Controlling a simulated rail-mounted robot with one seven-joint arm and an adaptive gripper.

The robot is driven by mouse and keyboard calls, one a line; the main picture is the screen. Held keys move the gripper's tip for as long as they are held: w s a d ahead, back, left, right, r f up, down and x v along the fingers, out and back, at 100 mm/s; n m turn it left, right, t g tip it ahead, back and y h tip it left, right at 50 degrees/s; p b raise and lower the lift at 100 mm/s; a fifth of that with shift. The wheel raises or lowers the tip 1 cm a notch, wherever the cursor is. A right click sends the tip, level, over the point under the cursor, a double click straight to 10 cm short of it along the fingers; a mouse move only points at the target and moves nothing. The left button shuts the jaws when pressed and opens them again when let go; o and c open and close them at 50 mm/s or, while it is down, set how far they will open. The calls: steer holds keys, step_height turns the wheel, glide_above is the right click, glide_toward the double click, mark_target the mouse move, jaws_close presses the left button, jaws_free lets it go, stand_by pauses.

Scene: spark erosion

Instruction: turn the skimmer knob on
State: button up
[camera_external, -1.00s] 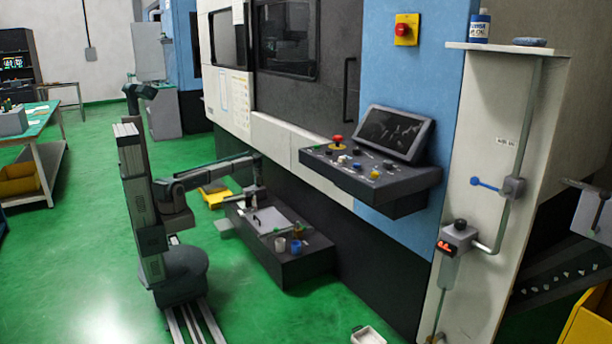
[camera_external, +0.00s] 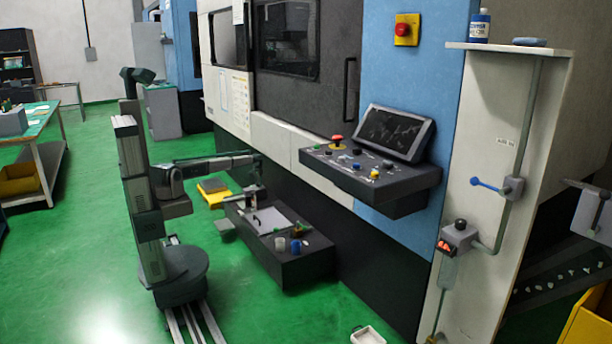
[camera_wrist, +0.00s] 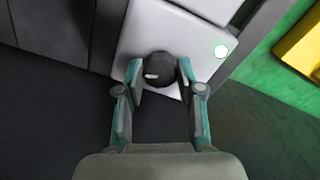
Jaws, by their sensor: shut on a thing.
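The skimmer knob (camera_wrist: 165,66) is a round black knob with a small white mark on its left side. In the external view my gripper (camera_external: 257,190) is low at the machine's front, by the far end of the dark low unit (camera_external: 305,265). The knob is too small to make out there.
A yellow container (camera_external: 213,188) lies on the green floor beside the low unit; yellow also shows in the wrist view (camera_wrist: 302,45). Small cups (camera_external: 288,245) stand on the unit. The control console (camera_external: 380,182) juts out above, to the right. Open floor lies left of my base.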

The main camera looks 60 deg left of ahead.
steer(key=shift+m+p, duration=0.65)
steer(key=shift+m, duration=0.95)
steer(key=o, duration=1.2)
steer(key=shift+c, duration=0.2)
steer(key=shift+r, duration=0.1)
step_height(320, 180, up, 12)
